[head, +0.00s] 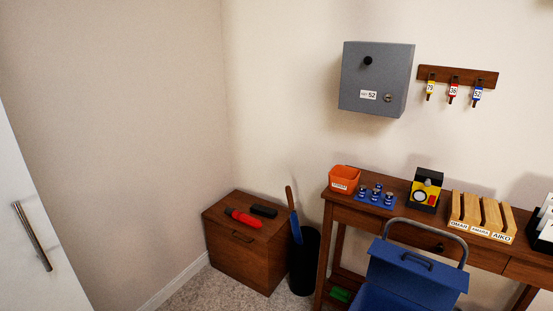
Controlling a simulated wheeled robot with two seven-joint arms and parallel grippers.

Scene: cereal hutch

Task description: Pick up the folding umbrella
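On the lid of a brown wooden chest (240,251) in the corner lie two short, rod-like things side by side. One is a red item (246,219) with a thicker front end; the other is a black item (264,211) just behind it. Either could be the folding umbrella; they are too small to tell for sure. A long blue item with a brown handle (291,198), perhaps a full-length umbrella, stands tilted in a black bin (304,263) right of the chest. Neither of my grippers is in view.
A wooden desk (323,206) at the right holds an orange bin (344,179) and wooden slots (481,213). A blue box with a handle (415,268) stands before it. A white door (30,230) is at left. Carpet before the chest is clear.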

